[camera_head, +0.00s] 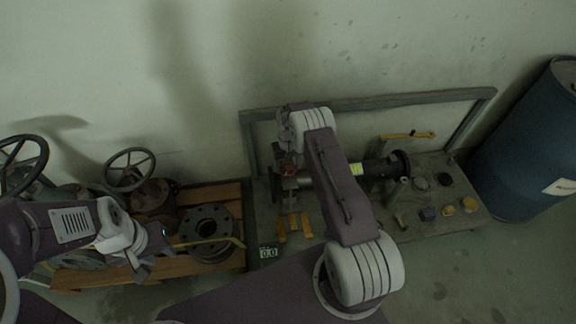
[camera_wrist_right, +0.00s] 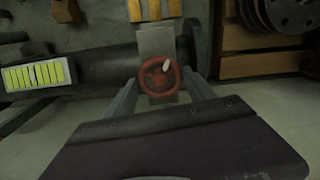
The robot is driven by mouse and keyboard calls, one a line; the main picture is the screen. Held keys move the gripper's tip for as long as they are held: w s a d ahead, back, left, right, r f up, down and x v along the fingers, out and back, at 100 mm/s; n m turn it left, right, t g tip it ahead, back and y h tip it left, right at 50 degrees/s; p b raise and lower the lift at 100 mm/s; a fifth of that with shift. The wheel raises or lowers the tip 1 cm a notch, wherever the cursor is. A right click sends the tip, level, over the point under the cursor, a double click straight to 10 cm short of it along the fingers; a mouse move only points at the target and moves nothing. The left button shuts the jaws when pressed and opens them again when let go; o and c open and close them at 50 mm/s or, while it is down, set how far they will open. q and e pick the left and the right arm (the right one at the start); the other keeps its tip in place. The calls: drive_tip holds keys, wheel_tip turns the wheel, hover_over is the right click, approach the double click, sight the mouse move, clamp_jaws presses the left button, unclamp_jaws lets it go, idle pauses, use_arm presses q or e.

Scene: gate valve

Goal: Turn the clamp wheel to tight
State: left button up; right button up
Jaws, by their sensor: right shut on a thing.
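The clamp wheel is a small red handwheel with a pale mark on its rim. It shows in the right wrist view (camera_wrist_right: 158,77) between the two fingers of my right gripper (camera_wrist_right: 160,88), which is shut on it. In the head view, the red wheel (camera_head: 289,171) is a small patch beside the dark pipe assembly, partly hidden by my right gripper and arm. My left gripper (camera_head: 148,262) hangs low at the left over the wooden pallet, away from the wheel. Its jaw opening is unclear.
A grey workbench (camera_head: 440,225) carries the pipe, several yellow pieces and small fittings. A small display (camera_head: 268,253) stands at its front left. The pallet (camera_head: 232,262) holds a flange (camera_head: 210,232) and large handwheel (camera_head: 129,169). A blue barrel (camera_head: 525,145) stands right.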

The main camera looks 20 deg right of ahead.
drive_tip(key=m, duration=0.8)
drive_tip(key=shift+m+p, duration=0.35)
drive_tip(key=shift+m, duration=0.05)
drive_tip(key=m, duration=0.4)
drive_tip(key=shift+m, duration=0.3)
drive_tip(key=m, duration=0.4)
drive_tip(key=shift+m, duration=0.6)
drive_tip(key=o, duration=1.4)
drive_tip(key=shift+c, duration=0.2)
